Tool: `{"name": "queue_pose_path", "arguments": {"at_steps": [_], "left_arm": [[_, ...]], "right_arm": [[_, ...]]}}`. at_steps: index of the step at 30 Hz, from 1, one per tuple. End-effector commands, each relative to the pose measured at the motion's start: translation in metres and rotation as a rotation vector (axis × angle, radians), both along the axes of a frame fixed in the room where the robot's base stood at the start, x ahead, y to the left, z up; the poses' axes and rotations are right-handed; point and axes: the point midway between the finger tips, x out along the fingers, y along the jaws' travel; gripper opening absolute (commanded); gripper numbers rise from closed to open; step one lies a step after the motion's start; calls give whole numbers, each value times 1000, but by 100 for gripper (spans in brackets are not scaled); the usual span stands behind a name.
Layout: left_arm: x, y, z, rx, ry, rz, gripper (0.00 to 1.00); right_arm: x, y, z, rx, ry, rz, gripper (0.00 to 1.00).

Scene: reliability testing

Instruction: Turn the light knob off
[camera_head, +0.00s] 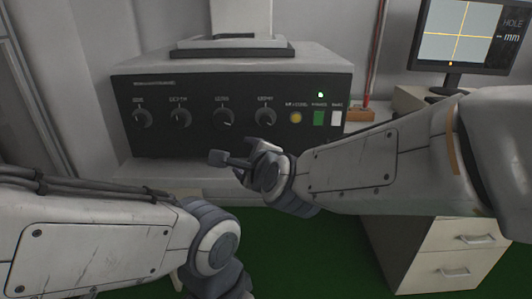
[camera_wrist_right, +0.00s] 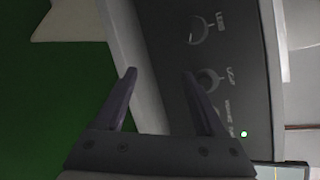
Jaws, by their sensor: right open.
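A black control box (camera_head: 160,90) carries a row of several round knobs on its front. The rightmost knob (camera_head: 264,117) has a label that looks like LIGHT, but the small print is hard to read. It also shows in the right wrist view (camera_wrist_right: 208,79), close to the tip of one finger. My right gripper (camera_head: 232,160) is in front of and below this knob, open and empty. In the right wrist view its two fingers (camera_wrist_right: 159,75) are spread apart, and I see no contact with a knob. My left arm shows at the lower left; its fingers are out of frame.
A green lamp (camera_head: 320,95) is lit. A monitor (camera_head: 465,35) stands at the right, above a drawer cabinet (camera_head: 455,255). A light ledge runs below the box.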

Motion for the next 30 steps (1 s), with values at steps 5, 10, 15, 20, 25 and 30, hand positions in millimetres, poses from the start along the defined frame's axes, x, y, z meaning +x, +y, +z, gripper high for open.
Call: {"name": "queue_pose_path", "arguments": {"at_steps": [5, 10, 15, 20, 25, 30], "left_arm": [[0, 0, -61, 0, 0, 0, 79], [0, 0, -79, 0, 0, 0, 79], [0, 0, -82, -1, -1, 0, 79], [0, 0, -83, -1, -1, 0, 79], [0, 0, -86, -1, -1, 0, 79], [0, 0, -87, 0, 0, 0, 79]], "right_arm": [[27, -16, 1, 615, -63, -335, 72], [33, -35, 10, 961, -113, -487, 72], [39, -42, 15, 1069, -132, -530, 72], [63, -43, 15, 1068, -134, -533, 72], [96, -43, 15, 1068, -133, -531, 72], [122, -42, 16, 1066, -132, -529, 72]]}}
